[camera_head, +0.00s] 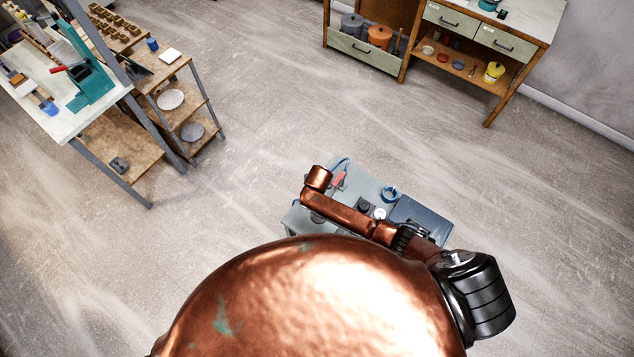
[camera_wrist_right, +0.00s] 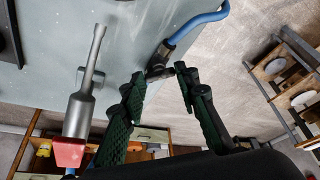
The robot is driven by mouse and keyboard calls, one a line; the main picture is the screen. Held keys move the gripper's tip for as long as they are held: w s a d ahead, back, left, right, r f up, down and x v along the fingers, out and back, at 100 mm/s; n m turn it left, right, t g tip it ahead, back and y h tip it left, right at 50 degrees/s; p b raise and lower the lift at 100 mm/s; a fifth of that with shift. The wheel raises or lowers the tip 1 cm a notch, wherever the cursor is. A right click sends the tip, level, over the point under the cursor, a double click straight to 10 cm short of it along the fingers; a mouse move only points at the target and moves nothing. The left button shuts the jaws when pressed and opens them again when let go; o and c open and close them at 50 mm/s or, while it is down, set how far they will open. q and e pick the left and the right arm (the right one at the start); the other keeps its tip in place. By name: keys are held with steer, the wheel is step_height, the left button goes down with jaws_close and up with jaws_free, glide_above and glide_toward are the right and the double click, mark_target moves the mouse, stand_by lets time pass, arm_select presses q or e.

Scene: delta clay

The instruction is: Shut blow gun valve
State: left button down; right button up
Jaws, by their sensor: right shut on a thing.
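In the right wrist view the blow gun (camera_wrist_right: 79,112) is a grey metal body with a long thin nozzle and a red part. A blue hose (camera_wrist_right: 197,24) curves to a small dark fitting at the grey top's edge, which I take for the blow gun valve (camera_wrist_right: 158,58). My right gripper (camera_wrist_right: 159,76), with green ridged pads, has its fingertips either side of that fitting and is shut on it. The valve lever's exact position is too small to tell. In the head view the red part of the blow gun (camera_head: 339,180) shows beside my arm; my right gripper is hidden there. My left gripper is out of view.
A shelved workbench (camera_head: 137,163) stands at the left and a drawer cabinet (camera_head: 470,62) at the back right. Open floor lies between them.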

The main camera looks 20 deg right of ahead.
steer(key=shift+a+m+h, duration=0.2)
steer(key=shift+m+h, duration=0.2)
steer(key=shift+m, duration=0.6)
steer(key=shift+f+m+g+h, duration=0.1)
steer(key=shift+m+g+h, duration=0.2)
steer(key=shift+m, duration=0.6)
steer(key=m+h, duration=0.1)
steer(key=m, duration=0.1)
steer(key=shift+w+a+m+g, duration=0.1)
steer(key=shift+m+g, duration=0.2)
steer(key=shift+m, duration=0.1)
steer(key=shift+m+b, duration=0.5)
steer(key=shift+m, duration=0.1)
steer(key=shift+w+m, duration=0.1)
steer(key=shift+m, duration=0.2)
steer(key=o, duration=1.1)
steer(key=shift+o, duration=0.2)
